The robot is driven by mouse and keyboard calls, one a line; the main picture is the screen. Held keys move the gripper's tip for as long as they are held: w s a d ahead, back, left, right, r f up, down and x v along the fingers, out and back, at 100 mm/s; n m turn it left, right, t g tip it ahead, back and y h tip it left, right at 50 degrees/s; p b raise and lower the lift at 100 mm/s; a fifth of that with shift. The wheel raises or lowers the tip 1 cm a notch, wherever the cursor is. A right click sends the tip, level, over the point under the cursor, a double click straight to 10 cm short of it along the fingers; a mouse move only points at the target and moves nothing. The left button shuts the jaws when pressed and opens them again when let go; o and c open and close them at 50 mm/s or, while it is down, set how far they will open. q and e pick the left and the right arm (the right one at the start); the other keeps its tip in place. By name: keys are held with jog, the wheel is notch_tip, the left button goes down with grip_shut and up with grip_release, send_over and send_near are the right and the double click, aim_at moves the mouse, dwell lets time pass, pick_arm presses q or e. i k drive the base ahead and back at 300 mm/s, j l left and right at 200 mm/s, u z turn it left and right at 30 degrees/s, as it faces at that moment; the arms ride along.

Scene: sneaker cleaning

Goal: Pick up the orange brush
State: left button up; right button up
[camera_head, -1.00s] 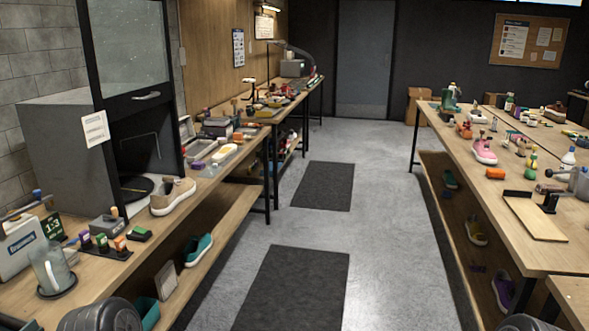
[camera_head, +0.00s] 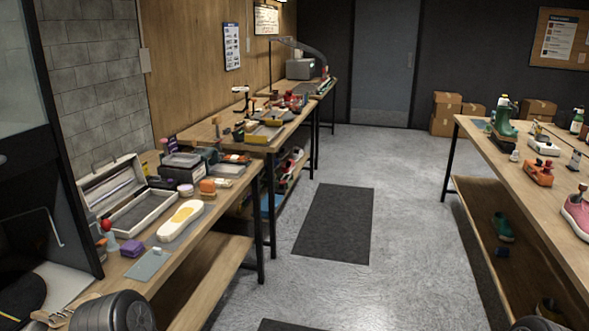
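I cannot tell for certain which thing is the orange brush. A small orange block (camera_head: 208,186) stands on the left bench (camera_head: 221,216), just behind a white-and-yellow sole-shaped piece (camera_head: 181,220). It is too small for me to see bristles. A larger orange-red object (camera_head: 538,173) lies on the right table. Neither of my grippers shows; only dark rounded parts of my own arms show at the bottom edge, well short of both orange things.
An open grey case (camera_head: 137,206), a purple block (camera_head: 132,248) and a grey flat plate (camera_head: 149,265) lie on the left bench. A dark cabinet stands at the left edge. The aisle floor with its dark mat (camera_head: 334,224) is clear. Cardboard boxes (camera_head: 446,113) stand at the back.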

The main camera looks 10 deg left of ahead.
aim_at(207, 189)
jog(key=i, duration=2.3)
jog(key=i+u, duration=0.25)
jog(key=k, duration=0.1)
